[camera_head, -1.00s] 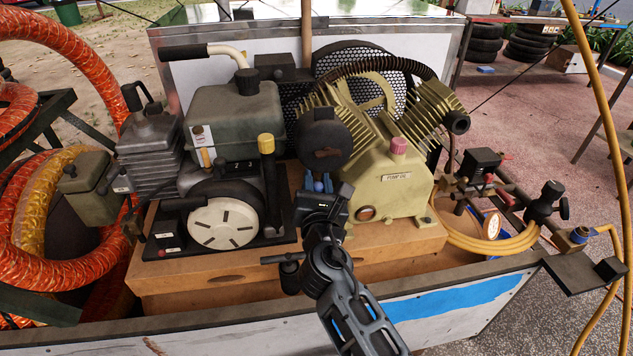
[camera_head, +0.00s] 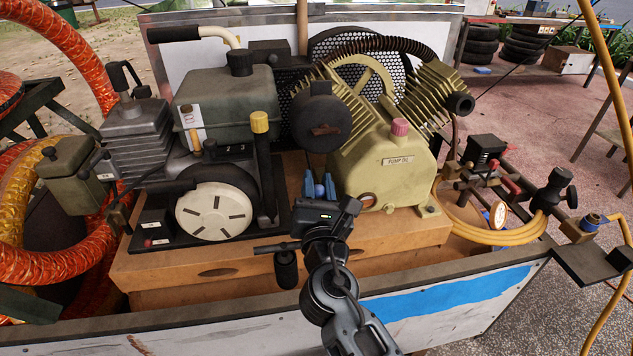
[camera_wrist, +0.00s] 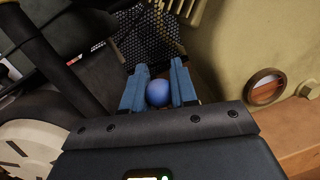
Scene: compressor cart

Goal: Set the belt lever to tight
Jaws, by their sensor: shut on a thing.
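My gripper (camera_head: 319,187) is in the gap between the engine and the tan pump, its blue fingers pointing away from me. It is shut on a blue ball knob (camera_wrist: 158,93), which sits between the fingertips in the wrist view and also shows in the head view (camera_head: 319,191). The knob's shaft is hidden, and I see no label or tight mark, so I cannot confirm that this is the belt lever. A black upright lever with a yellow top (camera_head: 260,122) stands left of my gripper, apart from it.
The engine's white starter disc (camera_head: 215,212) is at left, and the pump (camera_head: 385,160) is close on the right. Black mesh (camera_wrist: 150,40) lies beyond the fingers. The wooden base (camera_head: 170,262) and the cart's front wall (camera_head: 440,305) are below. Yellow hose coils are at right.

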